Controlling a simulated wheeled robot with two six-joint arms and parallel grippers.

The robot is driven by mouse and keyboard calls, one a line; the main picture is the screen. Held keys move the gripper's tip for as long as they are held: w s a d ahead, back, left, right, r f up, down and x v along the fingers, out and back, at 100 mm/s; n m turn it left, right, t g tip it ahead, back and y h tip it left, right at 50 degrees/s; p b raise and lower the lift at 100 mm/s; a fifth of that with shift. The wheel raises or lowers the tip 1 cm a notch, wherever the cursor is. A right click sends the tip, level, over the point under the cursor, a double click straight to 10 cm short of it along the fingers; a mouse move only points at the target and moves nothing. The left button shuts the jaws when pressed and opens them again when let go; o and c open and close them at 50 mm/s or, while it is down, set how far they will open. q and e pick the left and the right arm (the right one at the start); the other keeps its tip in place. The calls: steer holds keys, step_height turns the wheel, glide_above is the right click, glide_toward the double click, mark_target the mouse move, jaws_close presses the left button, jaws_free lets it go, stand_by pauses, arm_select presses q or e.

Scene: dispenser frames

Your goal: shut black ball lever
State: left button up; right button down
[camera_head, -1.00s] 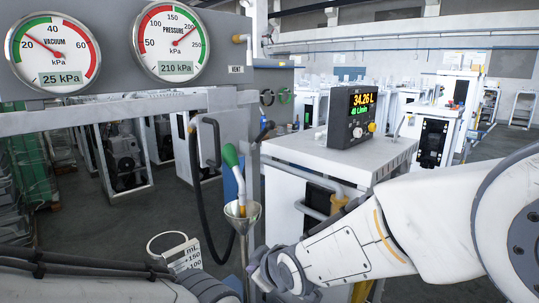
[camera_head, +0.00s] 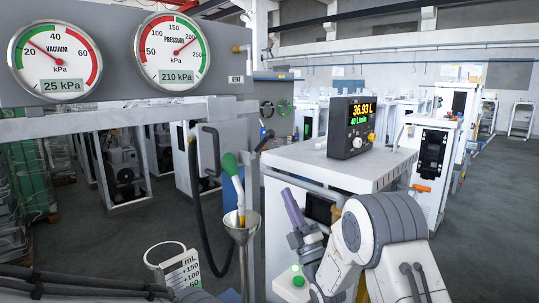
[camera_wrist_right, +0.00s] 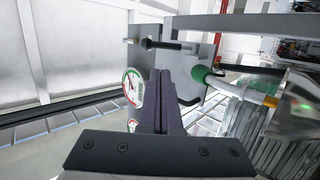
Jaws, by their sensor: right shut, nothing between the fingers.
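A black bar handle (camera_head: 215,150) stands on a grey box left of centre; a similar black bar (camera_wrist_right: 165,45) shows beyond my fingers in the right wrist view. A small dark fitting with a blue tip (camera_head: 263,136) is to its right. My right gripper (camera_head: 293,207) points up in front of the white cabinet, shut and empty, apart from the handle. Its closed fingers (camera_wrist_right: 162,85) fill the middle of the right wrist view. My left arm enters at the lower left; its fingers are out of view.
A green-handled nozzle (camera_head: 231,168) points into a metal funnel (camera_head: 243,226). A measuring jug (camera_head: 180,266) is at lower left. A meter (camera_head: 352,128) reading 36.93 L and 40 L/min stands on the white cabinet (camera_head: 385,165). Gauges (camera_head: 54,54) hang above.

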mark_target(265, 143)
steer(key=shift+r, duration=0.1)
steer(key=p+x, duration=0.6)
steer(key=x, duration=0.7)
steer(key=shift+s, duration=0.1)
steer(key=shift+w+a+r, duration=0.2)
steer(key=shift+w+r, duration=0.05)
steer(key=shift+w, duration=0.15)
steer(key=shift+r, duration=0.1)
